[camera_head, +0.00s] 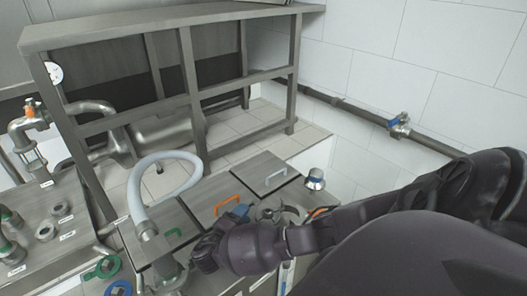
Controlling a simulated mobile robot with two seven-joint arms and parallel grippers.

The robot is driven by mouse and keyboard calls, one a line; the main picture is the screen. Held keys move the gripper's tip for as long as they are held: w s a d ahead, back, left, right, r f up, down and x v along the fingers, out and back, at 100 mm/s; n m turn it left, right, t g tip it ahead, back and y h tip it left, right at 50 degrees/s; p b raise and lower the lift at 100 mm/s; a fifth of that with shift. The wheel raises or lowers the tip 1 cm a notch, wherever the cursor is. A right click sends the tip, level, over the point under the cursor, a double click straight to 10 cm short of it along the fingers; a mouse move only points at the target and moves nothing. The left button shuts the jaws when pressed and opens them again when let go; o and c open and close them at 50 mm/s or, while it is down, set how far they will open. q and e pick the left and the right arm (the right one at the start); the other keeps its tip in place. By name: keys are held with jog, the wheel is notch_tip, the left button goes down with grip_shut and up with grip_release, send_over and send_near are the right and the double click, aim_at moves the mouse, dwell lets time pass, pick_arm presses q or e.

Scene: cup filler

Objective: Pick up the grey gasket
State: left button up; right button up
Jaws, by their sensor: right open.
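Two small grey rings sit on the steel table at the left: one ring (45,232) and another ring (58,210) behind it. Either may be the grey gasket; I cannot tell which. Small white labels lie beside them. My right gripper (193,262) is low in the middle of the view, over the steel worktop and well to the right of these rings. It is open, though its fingers are hard to make out. I see nothing held in it. My left gripper is not in view.
A pale hose (140,187) arches up left of my right gripper. A green ring (103,268) and a blue ring (119,288) lie at the lower left. Lids with an orange handle (226,204) and a white handle (276,175) lie behind my arm. A steel rack (185,65) stands behind.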

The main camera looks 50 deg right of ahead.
aim_at(253, 204)
jog(key=shift+x, duration=3.1)
jog(key=shift+c, duration=0.2)
grip_shut()
